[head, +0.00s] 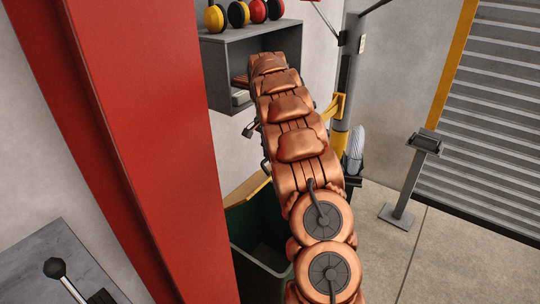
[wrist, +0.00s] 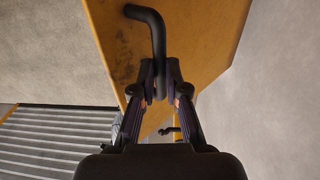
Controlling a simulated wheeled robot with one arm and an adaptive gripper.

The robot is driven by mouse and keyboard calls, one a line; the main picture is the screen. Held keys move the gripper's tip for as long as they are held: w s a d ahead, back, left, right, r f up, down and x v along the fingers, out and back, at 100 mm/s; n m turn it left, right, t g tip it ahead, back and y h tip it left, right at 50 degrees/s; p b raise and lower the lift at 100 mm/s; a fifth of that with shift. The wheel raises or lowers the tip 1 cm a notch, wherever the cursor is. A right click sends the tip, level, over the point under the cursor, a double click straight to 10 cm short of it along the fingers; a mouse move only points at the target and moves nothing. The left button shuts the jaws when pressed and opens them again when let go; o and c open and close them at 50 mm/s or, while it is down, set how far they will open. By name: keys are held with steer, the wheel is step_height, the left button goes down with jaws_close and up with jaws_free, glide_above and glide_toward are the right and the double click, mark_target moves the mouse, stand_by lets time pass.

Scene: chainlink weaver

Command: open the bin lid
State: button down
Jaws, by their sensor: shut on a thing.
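The green bin (head: 240,245) stands low in the middle of the head view, partly behind my copper-coloured arm. Its dark inside shows from above. The yellow lid (head: 247,190) shows only as a tilted edge at the bin's far side, mostly hidden by my arm and the red column. In the wrist view the scuffed yellow lid (wrist: 195,35) fills the top middle. A bent black handle (wrist: 150,17) stands out from it. My gripper (wrist: 162,82) is shut on this handle, one finger on each side. My arm hides the gripper in the head view.
A broad red column (head: 140,140) stands close on the left. A grey wall shelf (head: 225,60) with several ear defenders on top is behind my arm. A post with a screen box (head: 426,142) stands right, before the roller shutter (head: 490,130). The floor at lower right is clear.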

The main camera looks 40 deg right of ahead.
steer(key=shift+w+a+f, duration=0.3)
steer(key=shift+w+a, duration=0.2)
steer(key=c, duration=1.7)
jaws_free()
steer(key=shift+o, duration=1)
steer(key=shift+w+f, duration=0.2)
steer(key=shift+o, duration=1)
steer(key=shift+w+f, duration=0.5)
steer(key=shift+w, duration=0.15)
steer(key=shift+o, duration=0.6)
steer(key=shift+w+f, duration=0.1)
steer(key=shift+w, duration=0.25)
step_height(320, 180, up, 9)
steer(key=s, duration=0.1)
steer(key=shift+s+d, duration=0.25)
steer(key=shift+d, duration=0.05)
